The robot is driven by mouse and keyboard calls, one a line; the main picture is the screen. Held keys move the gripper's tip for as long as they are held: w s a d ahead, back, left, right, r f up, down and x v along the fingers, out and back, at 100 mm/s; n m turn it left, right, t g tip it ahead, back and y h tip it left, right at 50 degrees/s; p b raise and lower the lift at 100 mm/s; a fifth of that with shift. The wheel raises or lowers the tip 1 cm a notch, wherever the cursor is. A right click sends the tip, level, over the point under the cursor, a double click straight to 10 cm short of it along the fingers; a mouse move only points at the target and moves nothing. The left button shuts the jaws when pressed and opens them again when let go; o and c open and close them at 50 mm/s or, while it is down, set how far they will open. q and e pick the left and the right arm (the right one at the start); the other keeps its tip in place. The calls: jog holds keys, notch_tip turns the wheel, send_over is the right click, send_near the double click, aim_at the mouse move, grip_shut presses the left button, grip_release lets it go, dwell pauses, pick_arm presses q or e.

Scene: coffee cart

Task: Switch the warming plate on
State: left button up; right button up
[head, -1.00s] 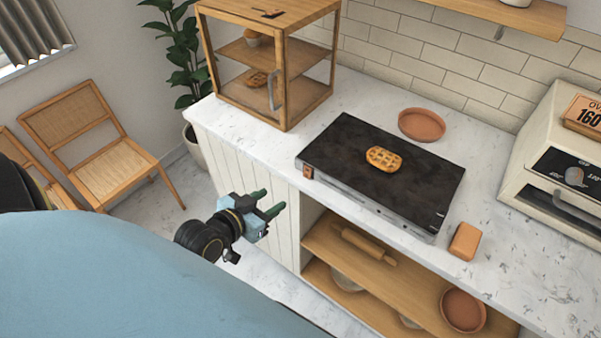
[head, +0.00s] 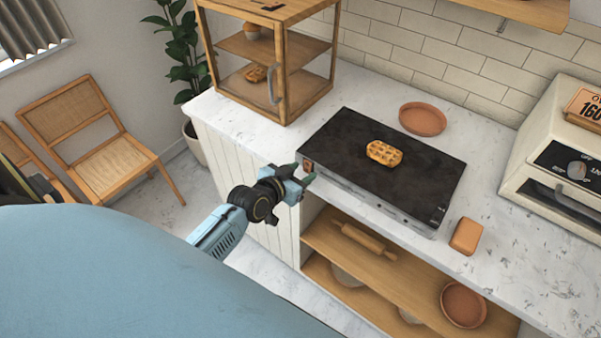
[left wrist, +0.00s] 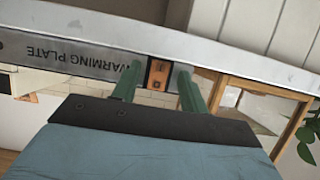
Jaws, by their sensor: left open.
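The warming plate (head: 345,150) is a black slab with a grey front on the counter, with a waffle (head: 384,153) on top. Its small orange-brown switch (head: 308,166) is at the left end of the front. In the left wrist view the switch (left wrist: 158,74) shows between my fingers, beside the "WARMING PLATE" lettering, upside down. My left gripper (head: 307,174) is open at the plate's front left corner, its fingertips close to the switch. In the left wrist view the green fingers (left wrist: 157,88) are on both sides of it; contact cannot be told. My right gripper is not seen.
A glass-sided wooden cabinet (head: 287,63) stands left of the plate. A terracotta dish (head: 423,119) lies behind it, an orange block (head: 466,236) at its right front, and an oven (head: 560,160) further right. An open shelf (head: 400,275) is below the counter.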

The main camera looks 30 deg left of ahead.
pick_arm(q)
jog(key=shift+w, duration=0.1)
grip_shut()
jog(key=f+t+b, duration=0.1)
jog(key=t+b, duration=0.1)
jog(key=b, duration=0.2)
jog(key=shift+f, duration=0.1)
jog(key=shift+t+b, duration=0.6)
jog(key=shift+b, duration=0.35)
jog(key=shift+r, duration=0.2)
grip_release()
